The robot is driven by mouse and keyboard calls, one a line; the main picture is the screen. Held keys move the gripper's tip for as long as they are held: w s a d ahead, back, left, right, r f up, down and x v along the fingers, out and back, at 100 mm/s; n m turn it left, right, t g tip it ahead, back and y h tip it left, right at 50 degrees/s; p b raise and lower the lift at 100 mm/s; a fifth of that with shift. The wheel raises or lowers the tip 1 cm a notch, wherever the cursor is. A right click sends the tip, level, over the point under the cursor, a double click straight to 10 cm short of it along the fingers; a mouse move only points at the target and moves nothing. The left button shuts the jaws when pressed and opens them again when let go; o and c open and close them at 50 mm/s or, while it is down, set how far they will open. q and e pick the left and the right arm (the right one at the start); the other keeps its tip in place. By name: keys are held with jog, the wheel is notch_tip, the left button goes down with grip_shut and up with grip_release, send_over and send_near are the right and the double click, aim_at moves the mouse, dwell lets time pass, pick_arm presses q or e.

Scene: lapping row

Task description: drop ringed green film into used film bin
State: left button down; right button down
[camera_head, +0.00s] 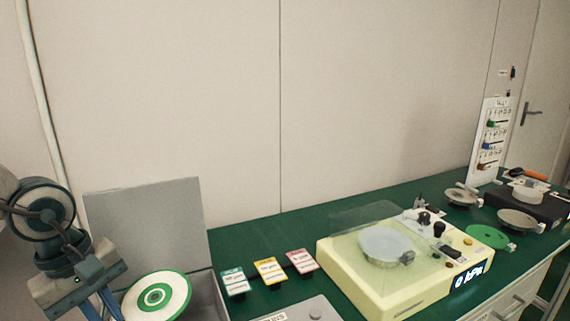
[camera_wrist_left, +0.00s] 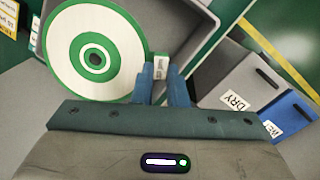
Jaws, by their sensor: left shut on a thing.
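The ringed film (camera_head: 157,297) is a round white disc with a green rim and a green ring around its centre. It also shows large in the left wrist view (camera_wrist_left: 70,50). My left gripper (camera_wrist_left: 160,75) is shut on the small tab at the disc's edge and holds it up. In the head view the blue fingers are at the lower left, partly cut off. A grey open-topped bin (camera_wrist_left: 197,22) lies behind and below the disc in the wrist view; its label is not readable there. My right gripper is in neither view.
Grey DRY (camera_wrist_left: 240,85) and blue WET (camera_wrist_left: 290,118) slotted boxes stand right in the wrist view. A grey upright panel (camera_head: 145,215) rises behind the disc. The green bench holds three coloured cards, a cream lapping machine (camera_head: 345,275) and a flat green disc (camera_head: 488,238).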

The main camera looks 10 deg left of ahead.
pick_arm(q)
jog(key=shift+f, duration=0.2)
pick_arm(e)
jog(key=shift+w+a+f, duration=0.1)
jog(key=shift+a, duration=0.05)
pick_arm(q)
jog(key=c, duration=1.4)
grip_release()
jog(key=shift+o, duration=0.2)
jog(key=shift+r, duration=0.1)
